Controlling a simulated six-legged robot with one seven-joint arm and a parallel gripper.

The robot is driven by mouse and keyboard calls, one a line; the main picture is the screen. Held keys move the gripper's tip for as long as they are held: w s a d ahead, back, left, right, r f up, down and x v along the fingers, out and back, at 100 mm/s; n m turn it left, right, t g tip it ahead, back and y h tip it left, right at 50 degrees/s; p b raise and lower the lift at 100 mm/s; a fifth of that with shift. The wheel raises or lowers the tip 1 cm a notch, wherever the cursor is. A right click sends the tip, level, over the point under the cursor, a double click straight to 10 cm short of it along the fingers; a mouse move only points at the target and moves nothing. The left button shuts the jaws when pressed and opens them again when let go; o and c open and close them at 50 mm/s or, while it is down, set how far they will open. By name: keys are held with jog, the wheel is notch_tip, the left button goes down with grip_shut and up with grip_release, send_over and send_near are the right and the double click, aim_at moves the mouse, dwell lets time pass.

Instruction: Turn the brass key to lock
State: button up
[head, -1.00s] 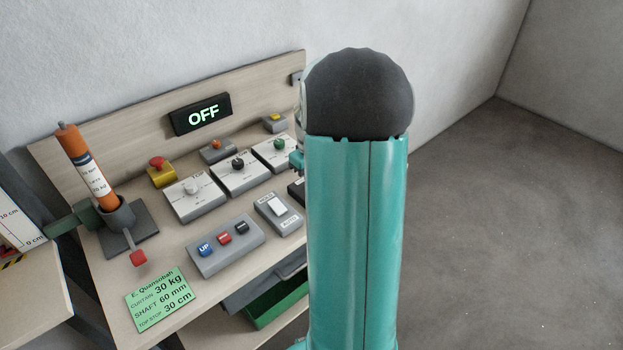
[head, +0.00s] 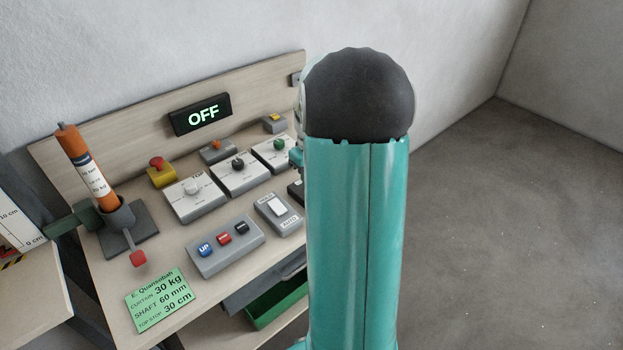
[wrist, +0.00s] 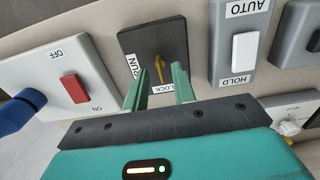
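The brass key (wrist: 160,68) stands in a dark switch plate (wrist: 146,42) in the wrist view. The plate has a RUN label at its left and a LOCK label (wrist: 164,88) at its near edge. I cannot tell for sure which label the key is turned to. My gripper (wrist: 159,72) is open, with its two green fingers on either side of the key and a visible gap to each. In the head view my arm hides the key and nearly all of the gripper.
In the wrist view a red OFF/ON rocker (wrist: 75,88) and blue knob (wrist: 20,110) lie left, an AUTO/HOLD switch (wrist: 244,52) right. In the head view the display (head: 201,115) reads OFF; several knob boxes and a three-button box (head: 226,245) cover the bench.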

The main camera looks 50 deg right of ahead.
notch_tip(320, 180, up, 13)
dwell(0.3)
jog(key=shift+a+f, duration=0.1)
dwell(0.4)
jog(key=a+r+t, duration=0.1)
jog(key=a+r, duration=0.3)
jog(key=a, duration=0.6)
jog(key=s+a+t, duration=0.1)
jog(key=s+a, duration=0.2)
jog(key=a, duration=0.4)
jog(key=s+a+f+t, duration=0.1)
jog(key=s+a, duration=0.3)
jog(key=a, duration=0.4)
jog(key=s+a+n+t, duration=0.1)
jog(key=s+a, duration=0.3)
jog(key=a, duration=0.4)
jog(key=shift+s+a+f+t, duration=0.15)
jog(key=shift+s+a+t, duration=0.1)
jog(key=shift+t, duration=0.55)
